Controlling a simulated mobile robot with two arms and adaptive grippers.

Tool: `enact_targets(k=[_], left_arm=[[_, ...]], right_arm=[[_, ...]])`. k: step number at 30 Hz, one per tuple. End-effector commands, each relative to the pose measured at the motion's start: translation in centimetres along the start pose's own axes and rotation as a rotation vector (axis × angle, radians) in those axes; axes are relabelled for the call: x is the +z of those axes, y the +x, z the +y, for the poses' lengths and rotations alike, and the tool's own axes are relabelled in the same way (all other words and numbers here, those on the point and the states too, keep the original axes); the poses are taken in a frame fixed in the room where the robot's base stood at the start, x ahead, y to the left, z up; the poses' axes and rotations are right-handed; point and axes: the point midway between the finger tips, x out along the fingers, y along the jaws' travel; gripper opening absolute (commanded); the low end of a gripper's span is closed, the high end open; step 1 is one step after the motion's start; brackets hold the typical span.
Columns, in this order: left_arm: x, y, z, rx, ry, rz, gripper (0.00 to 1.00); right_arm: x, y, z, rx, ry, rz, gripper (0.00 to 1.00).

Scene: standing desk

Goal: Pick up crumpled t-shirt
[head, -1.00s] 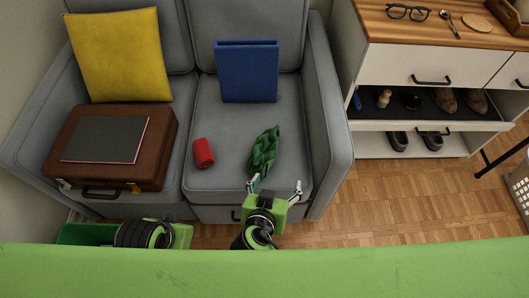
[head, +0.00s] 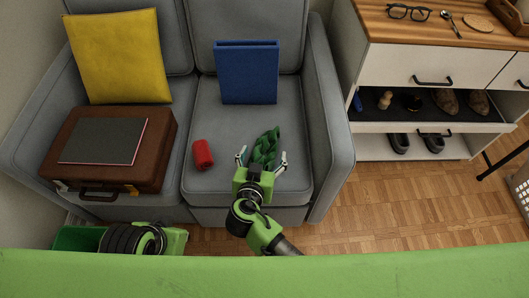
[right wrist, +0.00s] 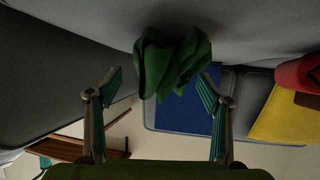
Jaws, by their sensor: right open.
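The crumpled t-shirt is a dark green bunched cloth (head: 266,146) on the right seat cushion of the grey sofa. My right gripper (head: 262,160) is open, its two fingers spread at the near side of the cloth. In the right wrist view the green cloth (right wrist: 172,62) shows ahead of and between the open fingertips (right wrist: 160,85). I cannot tell whether a finger touches it. Of my left arm, only a green and black part shows at the lower left of the head view; its gripper fingers are not visible.
A red can-like object (head: 202,154) lies left of the cloth on the same cushion. A blue folder (head: 247,72) leans on the backrest. A brown briefcase (head: 150,172) with a dark notebook (head: 103,141) is on the left cushion, below a yellow pillow (head: 117,56). The sofa's right armrest (head: 325,130) rises beside the cloth.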

Motion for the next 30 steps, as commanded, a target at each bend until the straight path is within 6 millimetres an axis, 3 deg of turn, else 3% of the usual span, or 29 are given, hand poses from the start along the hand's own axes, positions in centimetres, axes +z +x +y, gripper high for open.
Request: enact_targets(k=[6, 15, 20, 21, 30], left_arm=[[0.2, 0.7, 0.0, 0.0, 0.0, 0.0, 0.0], [0.2, 0.7, 0.0, 0.0, 0.0, 0.0, 0.0], [0.2, 0.7, 0.0, 0.0, 0.0, 0.0, 0.0], [0.2, 0.7, 0.0, 0.0, 0.0, 0.0, 0.0], [0.2, 0.6, 0.0, 0.0, 0.0, 0.0, 0.0]], right_arm=[[-0.1, 3.2, -0.2, 0.001, -0.002, 0.002, 0.72], [-0.1, 3.6, -0.2, 0.0, 0.0, 0.0, 0.72], [-0.1, 3.6, -0.2, 0.0, 0.0, 0.0, 0.3], [-0.1, 3.6, -0.2, 0.0, -0.001, 0.0, 0.27], [-0.4, 3.4, -0.3, 0.0, 0.001, 0.001, 0.27]])
